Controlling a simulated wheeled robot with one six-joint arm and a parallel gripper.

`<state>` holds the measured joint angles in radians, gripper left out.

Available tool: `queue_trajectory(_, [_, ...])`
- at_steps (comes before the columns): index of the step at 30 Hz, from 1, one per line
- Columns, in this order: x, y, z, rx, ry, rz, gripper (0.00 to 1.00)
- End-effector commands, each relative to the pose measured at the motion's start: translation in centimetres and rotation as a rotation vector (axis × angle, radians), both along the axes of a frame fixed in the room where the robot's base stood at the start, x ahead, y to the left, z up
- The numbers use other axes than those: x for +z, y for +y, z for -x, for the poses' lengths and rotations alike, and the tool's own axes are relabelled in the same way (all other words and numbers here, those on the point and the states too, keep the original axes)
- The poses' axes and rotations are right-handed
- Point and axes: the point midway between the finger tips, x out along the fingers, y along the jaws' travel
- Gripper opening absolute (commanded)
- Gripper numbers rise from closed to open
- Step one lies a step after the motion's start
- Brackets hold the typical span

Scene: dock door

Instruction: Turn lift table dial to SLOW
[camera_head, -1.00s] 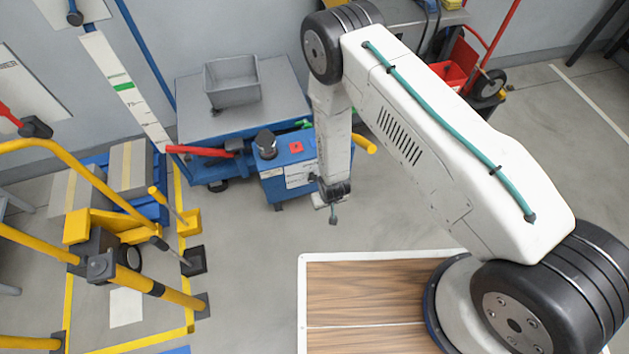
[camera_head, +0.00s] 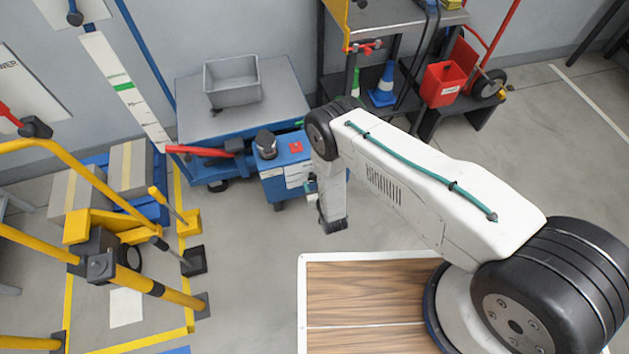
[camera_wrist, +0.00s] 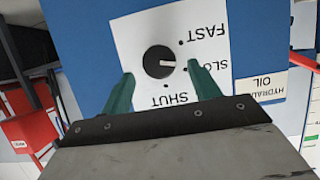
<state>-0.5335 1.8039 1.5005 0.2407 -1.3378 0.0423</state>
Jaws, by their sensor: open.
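In the wrist view, the round black dial (camera_wrist: 157,61) sits on a white label (camera_wrist: 140,30) on a blue panel (camera_wrist: 75,40). Its white pointer points right, toward the SLOW mark. FAST and SHUT are readable, and my right finger partly covers SLOW. My gripper (camera_wrist: 160,69) is open, its green fingers on either side of the dial with gaps between. I cannot tell if the tips touch the label. In the head view, the blue control box (camera_head: 272,187) stands by the lift table (camera_head: 196,122); the dial is hidden there, and my arm covers the box's right side.
A grey bin (camera_head: 232,85) sits on the lift table. A red lever (camera_head: 203,151) sticks out at its left. Yellow rails (camera_head: 100,180) stand at left. Floor in front of the box is clear.

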Motion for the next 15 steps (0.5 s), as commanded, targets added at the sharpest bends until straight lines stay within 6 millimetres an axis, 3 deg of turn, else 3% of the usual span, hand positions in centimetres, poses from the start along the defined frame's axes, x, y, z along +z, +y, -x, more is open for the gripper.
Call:
queue_trajectory(6, [-0.9, 0.6, -2.0, 0.000, 0.001, 0.000, 0.62])
queue_trajectory(15, [-1.1, 0.7, -2.4, 0.000, 0.002, 0.001, 0.62])
